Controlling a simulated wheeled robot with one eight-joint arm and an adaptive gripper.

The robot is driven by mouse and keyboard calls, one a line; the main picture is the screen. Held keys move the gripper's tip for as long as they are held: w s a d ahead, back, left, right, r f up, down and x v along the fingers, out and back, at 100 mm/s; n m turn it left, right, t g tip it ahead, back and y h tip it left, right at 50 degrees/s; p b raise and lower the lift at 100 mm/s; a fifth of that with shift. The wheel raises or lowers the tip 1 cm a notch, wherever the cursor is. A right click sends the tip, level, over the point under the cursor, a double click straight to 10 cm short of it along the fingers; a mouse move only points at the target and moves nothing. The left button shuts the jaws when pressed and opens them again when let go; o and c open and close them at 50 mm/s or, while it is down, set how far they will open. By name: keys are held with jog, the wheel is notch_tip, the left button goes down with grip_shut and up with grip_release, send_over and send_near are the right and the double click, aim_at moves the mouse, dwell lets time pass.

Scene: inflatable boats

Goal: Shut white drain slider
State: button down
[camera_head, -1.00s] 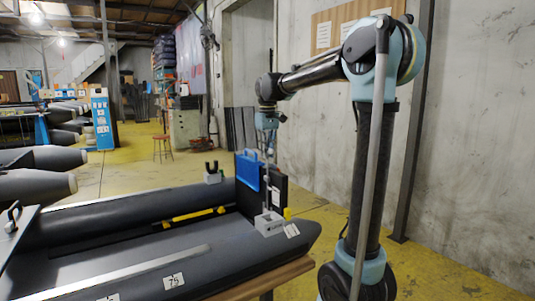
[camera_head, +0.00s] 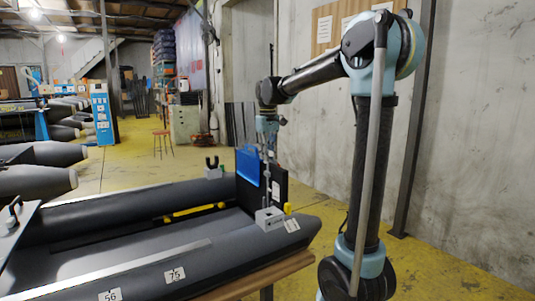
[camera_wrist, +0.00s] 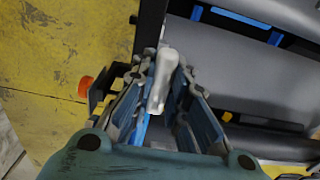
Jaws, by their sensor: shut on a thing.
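In the wrist view my gripper (camera_wrist: 160,68) has its two fingers on either side of a pale, rounded handle-like piece (camera_wrist: 164,76), which appears to be the white drain slider. In the head view my gripper (camera_head: 268,150) points down at the black transom (camera_head: 280,188) of the grey inflatable boat (camera_head: 130,262), beside a blue panel (camera_head: 247,166). The slider cannot be made out clearly there.
An orange knob (camera_wrist: 85,87) sits left of my fingers in the wrist view. A grey block (camera_head: 269,217) stands on the near tube. A yellow bar (camera_head: 194,211) lies inside the boat. Yellow floor is open beyond the boat; a concrete wall stands at right.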

jog(key=shift+w+d+f, duration=0.15)
jog(key=shift+f, duration=0.7)
jog(key=c, duration=1.5)
grip_release()
jog(key=shift+o, duration=0.3)
jog(key=shift+r, duration=3.45)
